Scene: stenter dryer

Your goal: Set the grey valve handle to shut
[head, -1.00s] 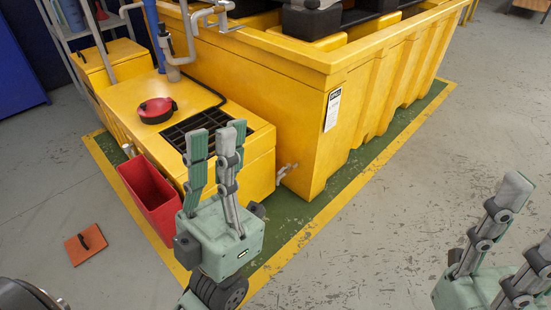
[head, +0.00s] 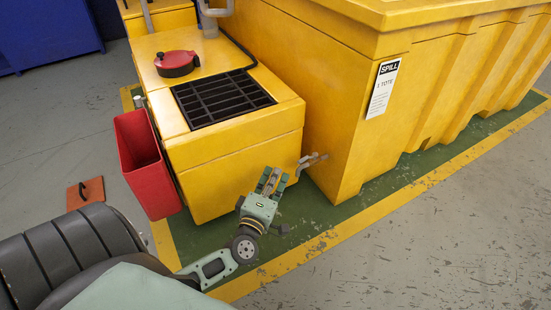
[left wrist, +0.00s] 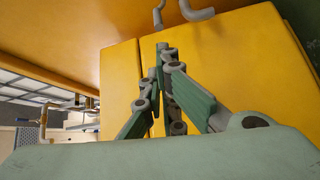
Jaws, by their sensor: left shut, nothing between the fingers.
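The grey valve handle (head: 315,159) sticks out low on the yellow spill tote (head: 332,92), near its corner beside the yellow cabinet. My left gripper (head: 271,179) is low in front of the cabinet's end, just left of the valve in the head view. Its fingers are shut and hold nothing. In the left wrist view, grey valve parts (left wrist: 197,12) show at the top edge, beyond the shut fingers (left wrist: 163,58); a visible gap separates them. The handle's exact angle is hard to read at this size. My right gripper is out of view.
A red bin (head: 147,162) hangs at the cabinet's left side. On the cabinet (head: 237,130) are a black grate (head: 222,97) and a red round lid (head: 176,62). An orange-brown plate (head: 86,193) lies on the floor. Floor at right is clear.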

